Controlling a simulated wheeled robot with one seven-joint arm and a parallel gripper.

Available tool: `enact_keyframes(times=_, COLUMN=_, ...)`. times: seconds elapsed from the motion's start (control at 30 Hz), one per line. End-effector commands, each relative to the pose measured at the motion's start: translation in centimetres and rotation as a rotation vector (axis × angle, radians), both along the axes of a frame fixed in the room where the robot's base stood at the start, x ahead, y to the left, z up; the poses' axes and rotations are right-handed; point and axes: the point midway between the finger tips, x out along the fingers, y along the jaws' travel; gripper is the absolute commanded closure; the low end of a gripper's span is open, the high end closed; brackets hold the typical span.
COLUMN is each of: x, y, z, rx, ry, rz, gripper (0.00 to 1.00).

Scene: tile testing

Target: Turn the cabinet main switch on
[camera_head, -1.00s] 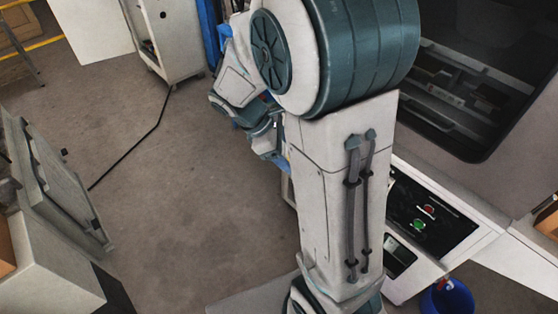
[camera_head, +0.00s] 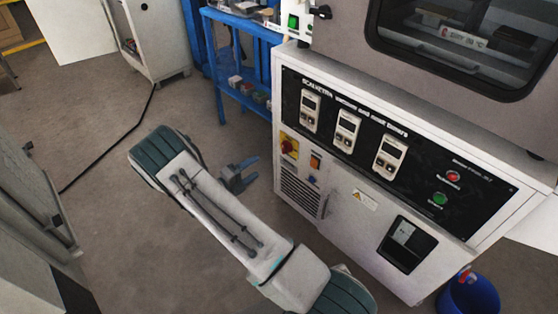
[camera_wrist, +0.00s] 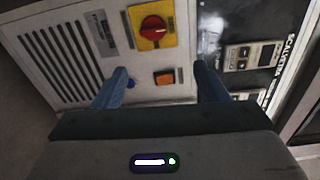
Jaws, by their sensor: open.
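The main switch (camera_head: 289,147) is a red rotary knob on a yellow plate, at the left of the cabinet's (camera_head: 350,222) front panel. In the wrist view the red knob (camera_wrist: 154,29) is upper middle, beyond the fingertips, with a white mark on it; I cannot tell its on/off setting. My gripper (camera_head: 246,174) is left of the panel, apart from the switch. In the wrist view my gripper (camera_wrist: 161,73) is open, its two blue-grey fingers spread with nothing between them. Nothing hides the knob.
An orange rocker switch (camera_wrist: 164,77) and a blue button (camera_wrist: 130,84) sit near the knob. A vent grille (camera_head: 300,192) is below. A blue shelf (camera_head: 240,65) stands behind, and a blue bin (camera_head: 470,295) at right.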

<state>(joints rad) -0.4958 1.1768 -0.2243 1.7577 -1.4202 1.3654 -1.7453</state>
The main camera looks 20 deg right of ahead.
Motion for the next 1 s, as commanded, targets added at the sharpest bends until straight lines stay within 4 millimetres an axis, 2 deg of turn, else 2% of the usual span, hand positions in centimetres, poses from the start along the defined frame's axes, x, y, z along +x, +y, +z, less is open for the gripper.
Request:
enact_keyframes(times=0.03, x=0.2, y=0.2, z=-1.1, rx=-0.022, ry=0.024, rz=0.018, gripper=0.34)
enact_keyframes(times=0.07, x=0.3, y=0.2, z=-1.4, rx=-0.032, ry=0.036, rz=0.027, gripper=0.34)
enact_keyframes(times=0.27, x=1.0, y=-0.9, z=-1.7, rx=-0.051, ry=0.055, rz=0.041, gripper=0.34)
enact_keyframes(times=0.7, x=3.9, y=-9.2, z=-1.9, rx=-0.047, ry=0.053, rz=0.038, gripper=0.34)
enact_keyframes(times=0.83, x=4.6, y=-11.0, z=-1.8, rx=-0.048, ry=0.053, rz=0.039, gripper=0.34)
enact_keyframes(times=1.0, x=5.1, y=-12.3, z=-1.7, rx=-0.047, ry=0.053, rz=0.04, gripper=0.34)
